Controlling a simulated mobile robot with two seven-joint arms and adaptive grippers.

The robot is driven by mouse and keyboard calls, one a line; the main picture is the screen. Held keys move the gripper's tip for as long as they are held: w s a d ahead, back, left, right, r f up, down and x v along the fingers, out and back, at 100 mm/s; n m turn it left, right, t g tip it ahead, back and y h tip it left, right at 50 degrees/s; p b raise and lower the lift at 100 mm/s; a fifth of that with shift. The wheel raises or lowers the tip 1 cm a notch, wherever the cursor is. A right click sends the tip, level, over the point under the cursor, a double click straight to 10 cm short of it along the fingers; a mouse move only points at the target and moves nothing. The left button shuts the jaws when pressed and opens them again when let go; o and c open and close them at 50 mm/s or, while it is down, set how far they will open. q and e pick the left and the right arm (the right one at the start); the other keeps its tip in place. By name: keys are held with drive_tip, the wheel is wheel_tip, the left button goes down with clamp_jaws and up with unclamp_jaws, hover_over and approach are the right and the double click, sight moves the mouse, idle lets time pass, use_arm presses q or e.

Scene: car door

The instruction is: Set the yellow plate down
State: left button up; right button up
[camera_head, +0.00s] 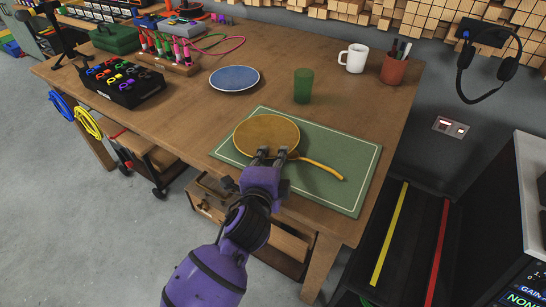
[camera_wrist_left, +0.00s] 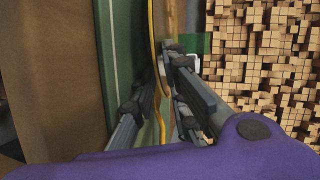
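The yellow plate (camera_head: 266,132) lies level at the green mat (camera_head: 342,192) on the wooden table; I see no clear gap under it. My left gripper (camera_head: 272,152) is at the plate's near edge, with its two fingertips apart. In the left wrist view the fingertips (camera_wrist_left: 157,72) also stand apart, and a thin yellow edge (camera_wrist_left: 152,25) runs toward the space between them. Contact with the plate is hard to tell. My right gripper is not in view.
A yellow utensil (camera_head: 322,168) lies on the mat right of the gripper. A green cup (camera_head: 303,86), white mug (camera_head: 354,58) and pen pot (camera_head: 393,69) stand behind. A blue plate (camera_head: 234,78) lies back left.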

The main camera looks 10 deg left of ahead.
use_arm(q)
drive_tip(key=v, duration=1.2)
drive_tip(key=s+a+f+n+g, duration=0.2)
drive_tip(key=s+f+n, duration=0.1)
drive_tip(key=s+f, duration=0.5)
drive_tip(key=s+a+f+n+g, duration=0.2)
drive_tip(key=s+f+n+g, duration=0.15)
drive_tip(key=s+f, duration=0.5)
drive_tip(key=s+a+f+n+g, duration=0.1)
drive_tip(key=s+f+n, duration=0.3)
drive_tip(key=s, duration=0.5)
drive_tip(key=s+a+f+n+g, duration=0.2)
drive_tip(key=s+a+f+n, duration=0.2)
drive_tip(key=s, duration=0.6)
wheel_tip(320, 180, down, 2)
drive_tip(key=shift+s+f+n+p, duration=0.15)
drive_tip(key=shift+f+n+p, duration=0.2)
drive_tip(key=shift+n, duration=0.3)
